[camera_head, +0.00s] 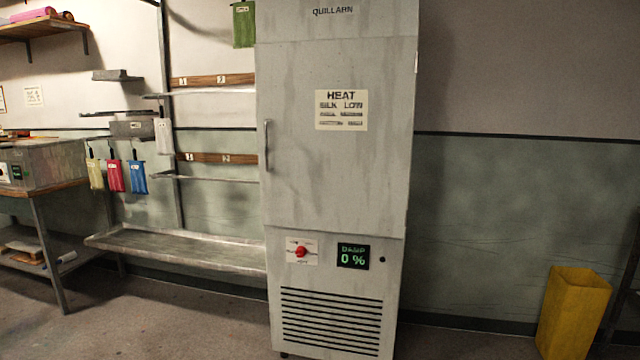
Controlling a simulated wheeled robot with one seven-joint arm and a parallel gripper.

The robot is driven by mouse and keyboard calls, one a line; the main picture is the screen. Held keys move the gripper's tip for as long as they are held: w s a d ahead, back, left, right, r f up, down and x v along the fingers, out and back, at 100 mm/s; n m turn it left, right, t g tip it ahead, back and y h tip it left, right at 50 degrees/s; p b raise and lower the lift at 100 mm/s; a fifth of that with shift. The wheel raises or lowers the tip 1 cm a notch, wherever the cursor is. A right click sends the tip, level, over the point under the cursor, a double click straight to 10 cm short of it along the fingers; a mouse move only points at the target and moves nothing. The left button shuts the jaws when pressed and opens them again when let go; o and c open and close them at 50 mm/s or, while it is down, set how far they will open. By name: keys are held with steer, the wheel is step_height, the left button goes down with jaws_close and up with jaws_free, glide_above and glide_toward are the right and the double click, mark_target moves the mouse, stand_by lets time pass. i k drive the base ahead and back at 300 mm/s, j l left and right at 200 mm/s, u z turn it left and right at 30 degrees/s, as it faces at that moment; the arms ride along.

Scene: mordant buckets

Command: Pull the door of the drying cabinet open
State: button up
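The drying cabinet (350,270) is a tall, grey-white unit in the middle of the head view, marked QUILLARN at the top. Its door (340,190) looks shut and carries a sign reading HEAT, SILK LOW. The door's upright bar handle (267,146) is on the left edge. Below the door are a red knob (301,252), a display (353,256) reading DAMP 0 % and a slatted vent. My gripper is not in view.
A metal trough (180,248) and racks with hanging coloured tags stand left of the cabinet. A workbench (40,190) is at the far left. A yellow bin (573,310) stands at the right. The visible floor before the cabinet is clear.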

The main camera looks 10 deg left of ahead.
mark_target(335, 117)
steer(key=i+u, duration=0.1)
steer(key=i, duration=0.75)
steer(key=i+l+u, duration=0.1)
steer(key=i, duration=0.8)
